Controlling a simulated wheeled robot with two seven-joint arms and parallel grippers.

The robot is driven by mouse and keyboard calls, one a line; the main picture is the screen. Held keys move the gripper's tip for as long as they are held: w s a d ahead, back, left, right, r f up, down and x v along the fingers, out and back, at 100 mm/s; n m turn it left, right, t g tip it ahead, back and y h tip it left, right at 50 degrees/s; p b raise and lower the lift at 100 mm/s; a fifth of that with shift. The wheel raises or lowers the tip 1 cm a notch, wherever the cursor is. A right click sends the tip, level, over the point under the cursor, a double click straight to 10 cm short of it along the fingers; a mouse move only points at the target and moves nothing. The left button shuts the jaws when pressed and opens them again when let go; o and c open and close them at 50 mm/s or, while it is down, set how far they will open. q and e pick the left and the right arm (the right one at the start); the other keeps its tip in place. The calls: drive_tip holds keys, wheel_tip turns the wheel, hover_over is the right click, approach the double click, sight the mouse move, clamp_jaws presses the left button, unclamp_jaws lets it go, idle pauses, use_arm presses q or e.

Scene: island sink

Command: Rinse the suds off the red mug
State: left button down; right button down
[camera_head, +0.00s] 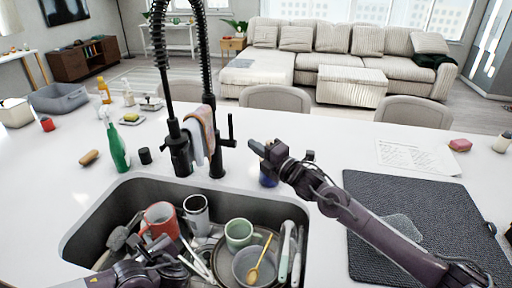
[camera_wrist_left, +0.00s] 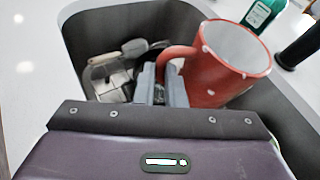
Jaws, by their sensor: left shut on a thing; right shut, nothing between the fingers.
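The red mug (camera_head: 160,218) is held upright over the left part of the dark sink (camera_head: 140,190), among dishes. My left gripper (camera_wrist_left: 160,82) is shut on the mug's handle; the mug (camera_wrist_left: 226,62) shows whitish spots on its outside and rim in the left wrist view. The black faucet (camera_head: 217,160) with its spring hose stands behind the sink. A handle lever is at its right, and no water stream shows.
The sink also holds a grey cup (camera_head: 196,214), a green cup (camera_head: 238,233), a bowl and several utensils. A cloth (camera_head: 201,135) hangs by the faucet. A green spray bottle (camera_head: 118,150) stands behind the sink's left. A dark drying mat (camera_head: 385,190) lies right.

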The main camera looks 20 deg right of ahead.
use_arm(q)
drive_tip(key=s+a+r+p, duration=0.2)
drive_tip(key=s+a+r, duration=0.1)
drive_tip(key=a+r, duration=0.1)
idle(0.8)
idle(1.1)
